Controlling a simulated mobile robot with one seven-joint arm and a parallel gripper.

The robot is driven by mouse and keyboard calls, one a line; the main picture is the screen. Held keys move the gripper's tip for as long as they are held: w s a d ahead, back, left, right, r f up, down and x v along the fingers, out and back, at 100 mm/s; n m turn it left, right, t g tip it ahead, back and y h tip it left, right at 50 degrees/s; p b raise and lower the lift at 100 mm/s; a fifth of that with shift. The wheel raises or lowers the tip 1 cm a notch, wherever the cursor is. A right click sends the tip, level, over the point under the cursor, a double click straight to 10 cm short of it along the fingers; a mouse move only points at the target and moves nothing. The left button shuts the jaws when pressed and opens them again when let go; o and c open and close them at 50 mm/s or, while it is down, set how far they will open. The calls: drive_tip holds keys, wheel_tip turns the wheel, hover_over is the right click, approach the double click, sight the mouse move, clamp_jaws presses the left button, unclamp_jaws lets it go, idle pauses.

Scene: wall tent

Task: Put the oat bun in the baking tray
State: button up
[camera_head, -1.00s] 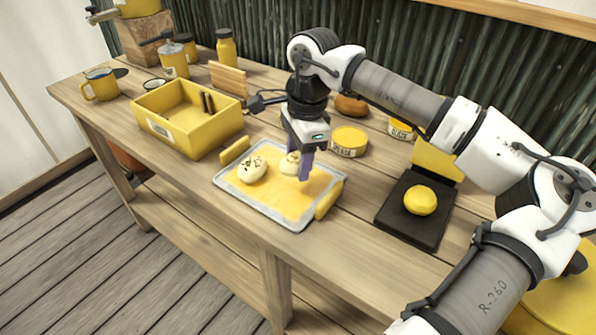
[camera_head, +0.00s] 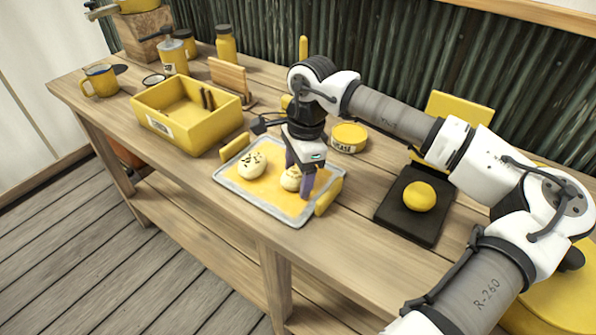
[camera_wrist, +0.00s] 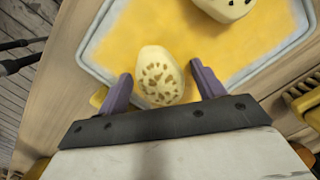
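The oat bun (camera_head: 290,180), pale with brown flakes on top, is on the yellow surface of the baking tray (camera_head: 262,207), right of the middle. It also shows in the wrist view (camera_wrist: 158,78). My gripper (camera_head: 298,183) is low over the tray with its purple fingers on either side of the bun. In the wrist view my gripper (camera_wrist: 163,88) is open, with a narrow gap between each finger and the bun. Another pale bun with dark specks (camera_head: 252,164) lies on the tray to the left.
Yellow handles (camera_head: 328,197) stand at the tray's two ends. A yellow box (camera_head: 200,133) stands left of the tray. A round yellow tin (camera_head: 349,137) is behind it. A black plate with a yellow round object (camera_head: 420,196) is to the right. The wooden table's front edge is close.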

wheel_tip(320, 180, up, 12)
drive_tip(key=d+b, duration=0.1)
drive_tip(key=shift+w+d+r+b, duration=0.15)
drive_tip(key=shift+w+b, duration=0.1)
drive_tip(key=shift+b, duration=0.15)
idle(0.3)
